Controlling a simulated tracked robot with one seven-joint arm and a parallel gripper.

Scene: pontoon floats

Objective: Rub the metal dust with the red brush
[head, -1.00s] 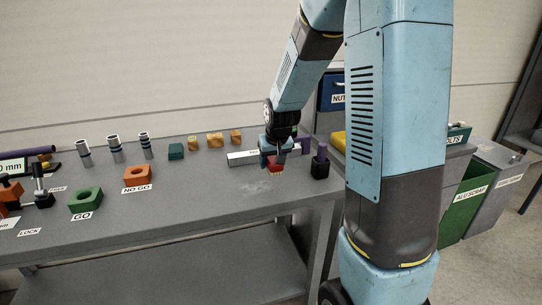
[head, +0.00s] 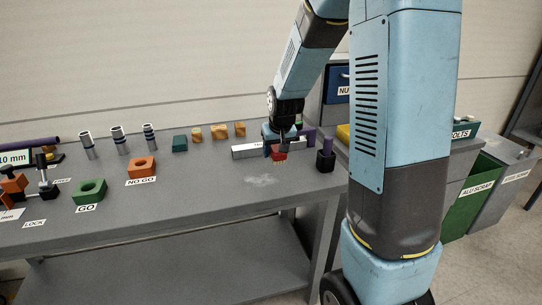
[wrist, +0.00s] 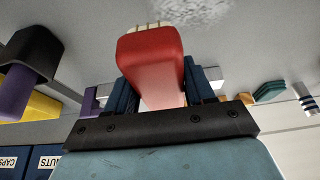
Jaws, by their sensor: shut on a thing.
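My gripper (head: 281,141) is shut on the red brush (head: 279,155) above the right part of the grey bench. In the wrist view the red brush (wrist: 150,62) sits between my two blue fingers, its pale bristles at the top edge of the picture. The metal dust (head: 262,181) is a faint pale patch on the bench top, in front and to the left of the brush in the head view. It also shows in the wrist view (wrist: 195,10), just beyond the bristles. The bristles look apart from the patch; their height above the bench is hard to tell.
A dark holder (head: 325,163) with a purple piece stands right of the brush. An orange NO GO block (head: 141,167) and a green GO block (head: 90,191) lie to the left. The bench front near the dust is clear.

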